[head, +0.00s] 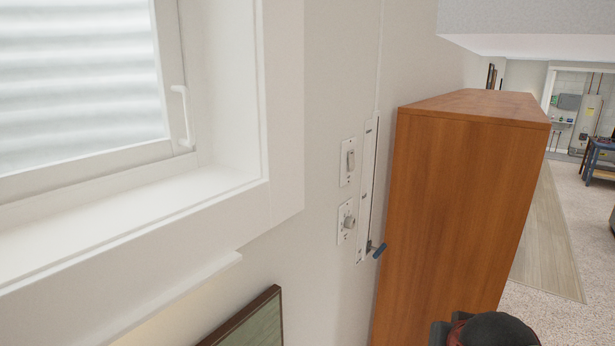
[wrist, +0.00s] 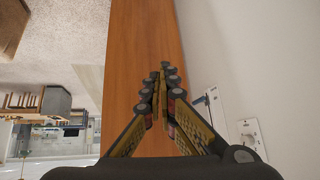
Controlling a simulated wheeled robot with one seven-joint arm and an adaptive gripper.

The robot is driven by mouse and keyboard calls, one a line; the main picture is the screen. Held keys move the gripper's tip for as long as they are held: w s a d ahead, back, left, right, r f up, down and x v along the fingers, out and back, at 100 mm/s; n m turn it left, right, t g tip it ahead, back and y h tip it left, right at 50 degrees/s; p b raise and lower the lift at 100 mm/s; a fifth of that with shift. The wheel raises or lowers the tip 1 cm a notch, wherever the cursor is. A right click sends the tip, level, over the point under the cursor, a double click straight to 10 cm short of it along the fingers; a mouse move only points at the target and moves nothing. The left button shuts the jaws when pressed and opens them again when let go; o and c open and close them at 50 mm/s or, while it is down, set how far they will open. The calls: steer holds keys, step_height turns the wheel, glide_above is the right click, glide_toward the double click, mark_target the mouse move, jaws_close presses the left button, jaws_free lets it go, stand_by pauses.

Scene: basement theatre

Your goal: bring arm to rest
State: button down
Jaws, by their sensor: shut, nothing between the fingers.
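My gripper (wrist: 163,80) shows in the wrist view with its two fingers together at the tips, shut and empty. It is in front of the wooden cabinet (wrist: 141,40), whose orange-brown surface fills the middle of that view. I cannot tell whether the fingertips touch the cabinet. In the head view only a dark rounded part of my arm shows at the bottom edge, in front of the cabinet (head: 455,190). The fingers are out of that view.
A wall switch (head: 347,162) and a round knob (head: 347,222) sit beside a narrow wall strip with a blue-tipped lever (head: 379,250). A window (head: 85,90) with a sill is at the left, a framed picture (head: 250,320) below. Open carpet (head: 570,215) lies right of the cabinet.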

steer(key=s+a+f+n+g+y+b, duration=0.1)
steer(key=s+a+f+n+b, duration=0.1)
steer(key=s+f+b, duration=0.5)
steer(key=s+a+f+n+g+y+b, duration=0.1)
steer(key=s+a+f+b, duration=0.3)
steer(key=f, duration=1)
steer(key=s+b, duration=0.3)
steer(key=b, duration=0.1)
steer(key=shift+s+a+n+g+b, duration=0.25)
steer(key=shift+s+n+g+b, duration=0.05)
steer(key=shift+s+n+b, duration=0.1)
steer(key=c, duration=2.6)
jaws_free()
steer(key=shift+r, duration=0.1)
